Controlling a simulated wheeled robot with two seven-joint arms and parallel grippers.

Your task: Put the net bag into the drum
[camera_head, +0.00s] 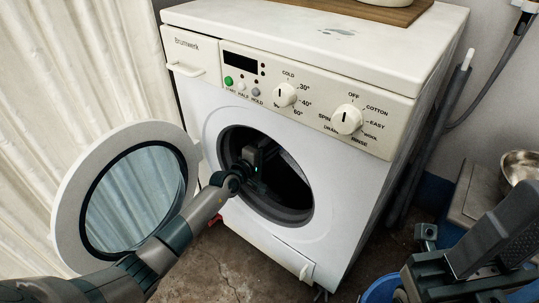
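The washing machine's drum (290,190) shows as a dark round opening in the white front. Its round door (135,200) stands swung open to the left. My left arm reaches across the open door, and my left gripper (262,156) is at the drum's mouth, dark against the dark inside. Its fingertips are hard to make out, and I cannot tell whether it holds anything. My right gripper (465,250) is at the lower right, close to the camera and away from the machine; its finger state is unclear. I cannot make out the net bag anywhere.
A blue tub (380,290) is partly visible beside my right gripper. A metal bowl (521,166) stands at the right edge. A wooden board (400,13) lies on the machine top. Grey pipes run along the machine's right side. A pale curtain (70,90) hangs at left.

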